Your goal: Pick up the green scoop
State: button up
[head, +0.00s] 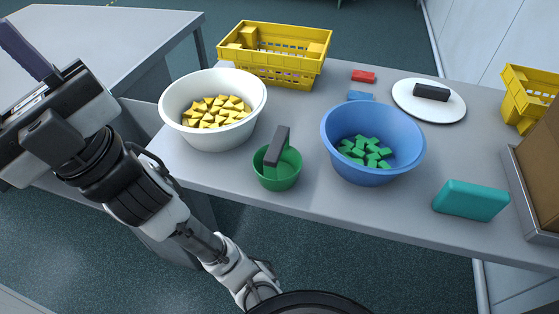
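The green scoop (277,174) stands on the grey table near its front edge, between the white bowl and the blue bowl. It is a round green cup with a dark grey handle (276,146) that points up and leans slightly. My gripper (22,50) is at the upper left, off the table's left side and well apart from the scoop. One dark finger shows and the other side is cut off by the frame edge, so its opening cannot be made out. Nothing is seen held in it.
A white bowl (172,106) holds yellow pieces. A blue bowl (372,175) holds green pieces. A yellow crate (285,72) stands behind. A teal block (471,200), a brown box (527,192) and a white plate (446,108) with a black block are at right. Another table (110,35) is at left.

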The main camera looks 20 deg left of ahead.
aim_at(277, 160)
jog(key=j+z, duration=0.2)
jog(key=j, duration=0.25)
jog(key=j+z, duration=0.15)
jog(key=j, duration=0.3)
jog(key=k+j+z, duration=0.2)
jog(key=j, duration=0.25)
jog(key=j+z, duration=0.2)
jog(key=j, duration=0.25)
jog(key=k+j+z, duration=0.15)
jog(key=j, duration=0.25)
jog(key=k+j+z, duration=0.2)
jog(key=j, duration=0.2)
jog(key=i+j, duration=0.45)
jog(key=i, duration=0.05)
